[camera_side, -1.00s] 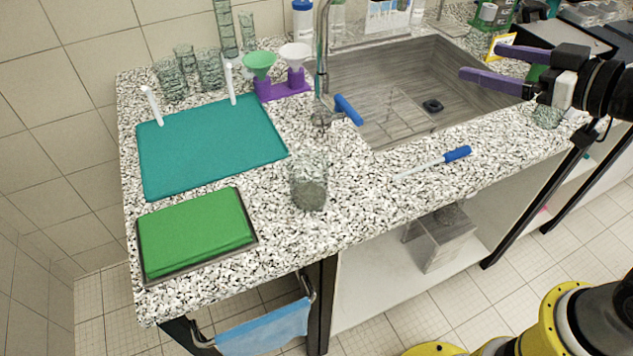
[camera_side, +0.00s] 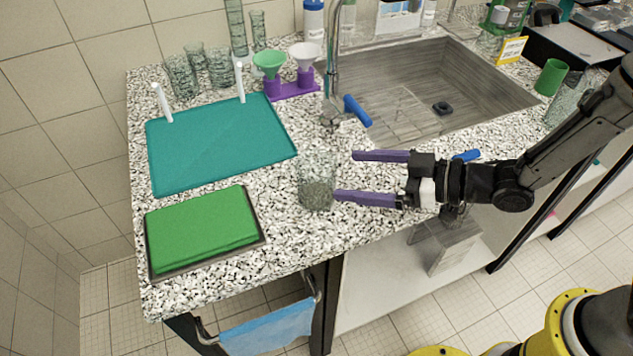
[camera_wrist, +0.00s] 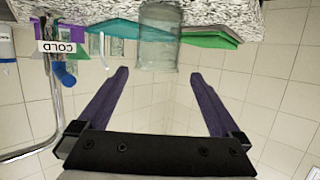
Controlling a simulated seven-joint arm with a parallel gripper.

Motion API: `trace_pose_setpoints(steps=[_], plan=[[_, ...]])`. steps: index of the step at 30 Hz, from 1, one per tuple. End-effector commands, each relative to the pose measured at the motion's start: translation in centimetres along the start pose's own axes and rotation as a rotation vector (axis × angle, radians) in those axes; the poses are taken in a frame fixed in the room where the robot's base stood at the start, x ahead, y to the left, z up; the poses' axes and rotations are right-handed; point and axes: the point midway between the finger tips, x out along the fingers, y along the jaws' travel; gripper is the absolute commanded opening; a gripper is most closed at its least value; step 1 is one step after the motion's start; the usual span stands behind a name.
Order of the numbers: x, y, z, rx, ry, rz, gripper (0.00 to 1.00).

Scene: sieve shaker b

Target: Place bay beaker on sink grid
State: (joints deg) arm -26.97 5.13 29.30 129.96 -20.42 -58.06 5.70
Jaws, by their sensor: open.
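A clear glass beaker (camera_side: 316,188) stands upright on the speckled counter, left of my gripper and in front of the sink. I take it as the bay beaker. My gripper (camera_side: 344,175) is open and empty, lying level with its purple fingers pointing at the beaker. The fingertips are close to its right side; I cannot tell whether they touch. In the wrist view the beaker (camera_wrist: 158,38) shows beyond and between the open fingers (camera_wrist: 159,73). The sink grid (camera_side: 396,122) is a faint wire rack on the bottom of the grey sink.
A teal mat (camera_side: 215,148) with two white pegs and a green pad (camera_side: 202,228) lie left of the beaker. A purple funnel stand (camera_side: 293,90) and the tap (camera_side: 333,60) with its blue handle (camera_side: 357,111) stand behind. A blue-handled tool (camera_side: 467,156) lies partly behind my gripper.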

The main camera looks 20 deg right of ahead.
Motion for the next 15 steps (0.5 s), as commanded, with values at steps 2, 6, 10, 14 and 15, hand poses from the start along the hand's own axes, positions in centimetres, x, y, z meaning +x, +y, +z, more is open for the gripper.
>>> trace_pose_setpoints(steps=[2,6,10,14,15], plan=[[1.3,-0.1,0.0,-0.001,-0.001,-0.003,1.00],[2.6,0.0,0.0,-0.001,-0.001,0.000,1.00],[3.1,0.1,-0.1,-0.001,0.000,0.000,1.00],[4.6,0.2,-0.2,-0.001,0.000,-0.001,1.00],[5.2,0.3,-0.3,-0.001,0.000,-0.001,1.00]])
